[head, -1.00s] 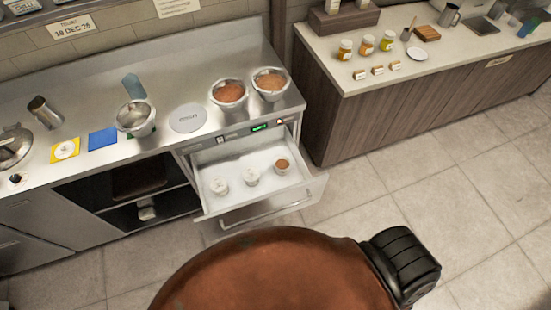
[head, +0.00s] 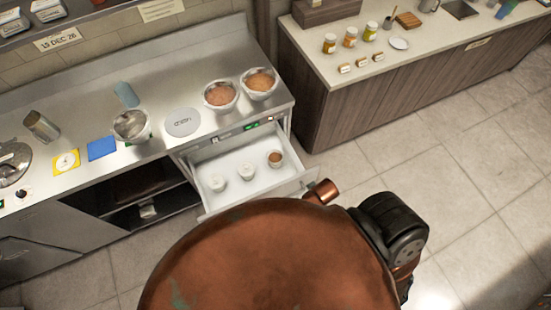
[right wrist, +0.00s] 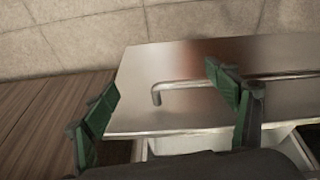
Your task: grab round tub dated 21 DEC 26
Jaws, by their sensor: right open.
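An open drawer (head: 232,199) below the steel counter holds several small round tubs. Two are white-topped, the left tub (head: 217,183) and the middle tub (head: 247,172); the right tub (head: 275,158) shows a brown-orange top. Their dates are too small to read. In the right wrist view, my right gripper (right wrist: 165,95) is open and empty, with green-padded fingers in front of the drawer's steel front (right wrist: 185,75) and bar handle (right wrist: 200,84). The tubs do not show there. My left gripper is not in view.
The counter (head: 205,150) bears two bowls of reddish-brown food (head: 220,95), a scale plate (head: 183,122), a steel bowl (head: 131,125) and a blue card (head: 101,148). A wall sign (head: 57,40) reads 15 or 18 DEC 26. A side counter (head: 375,75) stands right; floor (head: 470,180) is clear.

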